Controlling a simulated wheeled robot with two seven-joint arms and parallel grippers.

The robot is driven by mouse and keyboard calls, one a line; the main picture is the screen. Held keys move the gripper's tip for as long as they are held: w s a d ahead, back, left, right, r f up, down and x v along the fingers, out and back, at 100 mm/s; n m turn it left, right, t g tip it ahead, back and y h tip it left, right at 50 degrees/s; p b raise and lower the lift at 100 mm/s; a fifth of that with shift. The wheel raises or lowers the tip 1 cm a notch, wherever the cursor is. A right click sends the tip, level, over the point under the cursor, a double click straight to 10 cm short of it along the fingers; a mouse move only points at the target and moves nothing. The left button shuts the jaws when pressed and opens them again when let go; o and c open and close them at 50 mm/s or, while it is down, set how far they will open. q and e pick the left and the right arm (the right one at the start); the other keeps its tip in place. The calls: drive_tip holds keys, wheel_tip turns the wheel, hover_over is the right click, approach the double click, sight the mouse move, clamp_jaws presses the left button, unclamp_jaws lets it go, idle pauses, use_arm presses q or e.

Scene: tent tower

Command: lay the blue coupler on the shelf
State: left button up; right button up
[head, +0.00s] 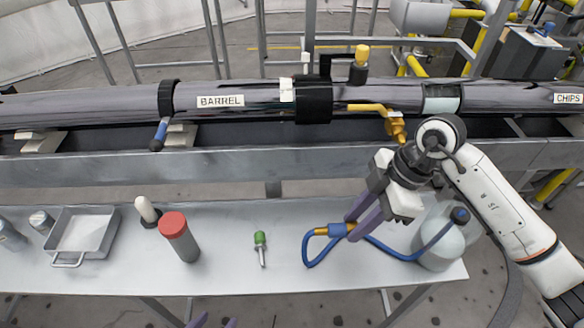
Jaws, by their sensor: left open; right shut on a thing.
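The blue coupler (337,229) has an orange collar (321,231) and a blue hose (308,255). My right gripper (351,226) is shut on the coupler and partly hides it. The coupler shows over the right part of the pale shelf (210,218); whether it touches the surface I cannot tell. The hose loops down on the left, then runs right to a white tank (440,246). My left gripper (216,321) shows only as two purple fingertips at the bottom edge, apart and empty.
A green-handled screwdriver (261,246), a red-capped cylinder (180,240), a white-topped bottle (146,209) and a metal tray (60,212) stand on the shelf. Bare surface lies between the screwdriver and the hose loop. The long barrel pipe (230,99) runs behind.

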wheel_tip(320, 180, down, 10)
drive_tip(key=shift+f, duration=0.1)
idle(0.4)
drive_tip(key=o, duration=1.1)
drive_tip(key=v, duration=1.2)
drive_tip(key=shift+s+a, duration=0.1)
